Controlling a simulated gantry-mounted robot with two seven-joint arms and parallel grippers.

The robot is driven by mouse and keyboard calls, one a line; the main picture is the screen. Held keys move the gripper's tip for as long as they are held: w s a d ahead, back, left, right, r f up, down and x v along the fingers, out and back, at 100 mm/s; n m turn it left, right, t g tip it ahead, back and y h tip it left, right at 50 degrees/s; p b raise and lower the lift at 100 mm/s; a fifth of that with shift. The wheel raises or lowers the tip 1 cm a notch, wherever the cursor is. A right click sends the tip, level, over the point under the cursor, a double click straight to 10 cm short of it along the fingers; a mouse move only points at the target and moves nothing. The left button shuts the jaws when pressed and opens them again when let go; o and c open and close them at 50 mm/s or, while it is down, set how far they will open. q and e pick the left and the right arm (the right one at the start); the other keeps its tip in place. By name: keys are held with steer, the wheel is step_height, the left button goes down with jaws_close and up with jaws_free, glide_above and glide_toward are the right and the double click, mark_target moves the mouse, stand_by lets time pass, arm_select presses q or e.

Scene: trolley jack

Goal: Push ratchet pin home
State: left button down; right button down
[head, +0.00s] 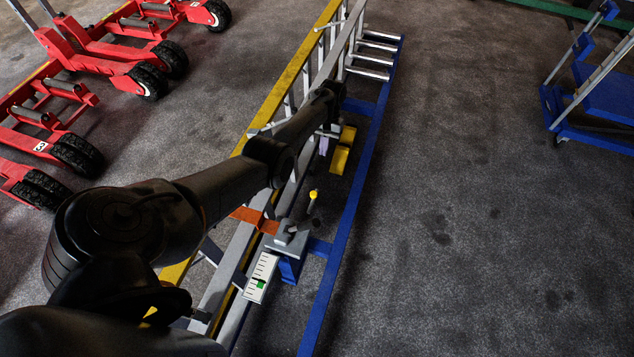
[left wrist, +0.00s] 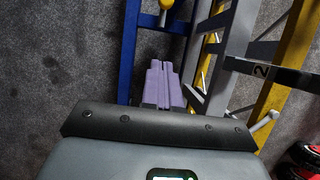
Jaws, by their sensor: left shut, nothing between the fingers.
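My left arm reaches in from the lower left of the head view, over the frame of the trolley jack, which has a blue rail (head: 352,195) on its right side. My left gripper (head: 324,146) is small and partly hidden there, beside a yellow block (head: 341,160). In the left wrist view its lavender fingers (left wrist: 161,82) are together and hold nothing. A yellow-knobbed lever (head: 313,195) stands on a grey and blue mount nearer the camera; a yellow knob (left wrist: 166,4) also shows at the top of the wrist view. I cannot single out the ratchet pin. My right gripper is not in view.
A white scale plate (head: 258,281) with a green marker and an orange bracket (head: 256,219) sit on the jack near my arm. Red wheeled trolleys (head: 110,60) stand at left, and a blue cart (head: 600,95) at far right. The floor right of the jack is clear.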

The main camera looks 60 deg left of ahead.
arm_select(q)
steer(key=shift+d+f, duration=0.1)
steer(key=shift+f, duration=0.1)
steer(key=b, duration=0.3)
glide_toward(313, 199)
steer(key=w+a+f, duration=0.4)
steer(key=s+d+p, duration=0.2)
steer(key=s, duration=0.1)
steer(key=shift+d+f+p, duration=0.3)
steer(key=shift+d+p, duration=0.1)
steer(key=shift+s+d, duration=0.1)
